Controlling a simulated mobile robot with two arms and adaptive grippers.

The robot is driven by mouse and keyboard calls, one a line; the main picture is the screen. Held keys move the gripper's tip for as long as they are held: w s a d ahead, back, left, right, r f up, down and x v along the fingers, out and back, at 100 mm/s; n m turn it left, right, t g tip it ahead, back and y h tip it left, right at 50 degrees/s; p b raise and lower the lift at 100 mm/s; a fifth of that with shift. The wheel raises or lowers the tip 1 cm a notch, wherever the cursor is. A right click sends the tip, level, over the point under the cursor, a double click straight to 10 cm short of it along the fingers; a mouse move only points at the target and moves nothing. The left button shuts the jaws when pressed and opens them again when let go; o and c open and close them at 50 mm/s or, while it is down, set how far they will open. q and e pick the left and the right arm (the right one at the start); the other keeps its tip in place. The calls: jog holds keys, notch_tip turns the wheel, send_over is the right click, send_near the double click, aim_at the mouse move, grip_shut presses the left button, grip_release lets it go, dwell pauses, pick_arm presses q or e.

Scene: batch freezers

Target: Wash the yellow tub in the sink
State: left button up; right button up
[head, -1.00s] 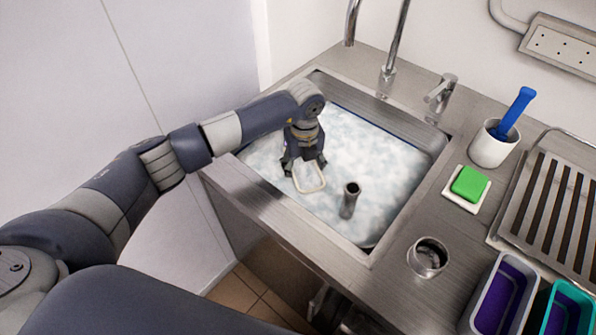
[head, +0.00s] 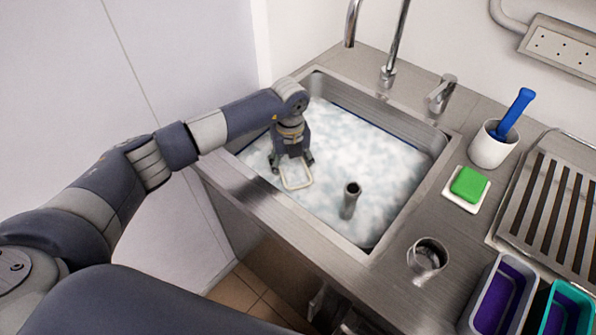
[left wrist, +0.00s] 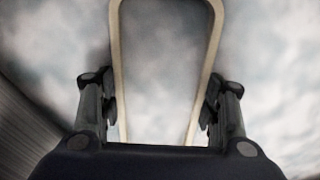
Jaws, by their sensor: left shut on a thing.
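The tub (head: 297,188) shows only as a pale cream rim at the surface of the foamy water in the sink (head: 385,113). Its body is hidden below the foam, and foam shows inside the rim. My left gripper (head: 292,162) is over the left part of the sink and shut on the tub, with its fingers at the rim. In the left wrist view the rim (left wrist: 215,40) runs between the two fingers of the gripper (left wrist: 160,112). My right gripper is not in view.
A metal standpipe (head: 350,200) rises from the water right of the tub. Taps (head: 388,72) stand behind the sink. On the right counter are a green sponge (head: 469,184), a white cup (head: 490,150) with a blue-handled tool, a metal ring (head: 428,258), a slatted rack (head: 550,200) and coloured tubs (head: 497,295).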

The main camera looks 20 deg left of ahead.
pick_arm(q)
jog(key=shift+d, duration=1.95)
jog(key=shift+a, duration=2)
jog(key=shift+d, duration=2)
jog(key=shift+r+p, duration=4.2)
jog(key=shift+r, duration=1.7)
notch_tip(320, 180, up, 6)
jog(key=p, duration=0.4)
send_over(306, 166)
jog(key=shift+s+f, duration=0.1)
jog(key=shift+f, duration=0.05)
jog(key=shift+r+p, duration=0.75)
jog(key=shift+r, duration=0.75)
